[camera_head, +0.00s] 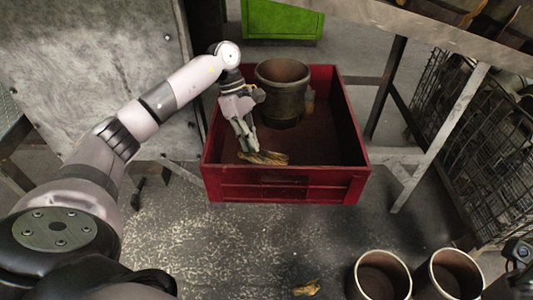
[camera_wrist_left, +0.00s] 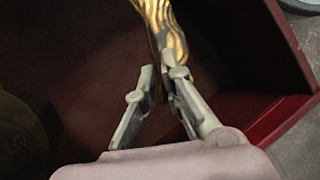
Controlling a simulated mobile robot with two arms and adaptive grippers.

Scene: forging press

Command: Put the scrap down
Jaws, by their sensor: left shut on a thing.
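A brown-gold piece of scrap (camera_head: 264,157) is at the tips of my left gripper (camera_head: 247,150), low inside the front left part of a red crate (camera_head: 290,188). In the left wrist view the scrap (camera_wrist_left: 163,28) is wrinkled and golden, and its near end sits between the two fingers of the left gripper (camera_wrist_left: 163,85), which are shut on it. I cannot tell whether the scrap touches the crate floor.
A metal cylinder (camera_head: 282,95) stands in the back of the crate. Another scrap piece (camera_head: 306,288) lies on the floor by two cylinders (camera_head: 383,280) (camera_head: 450,277). A metal frame (camera_head: 440,135) stands at right, a grey panel (camera_head: 95,75) at left.

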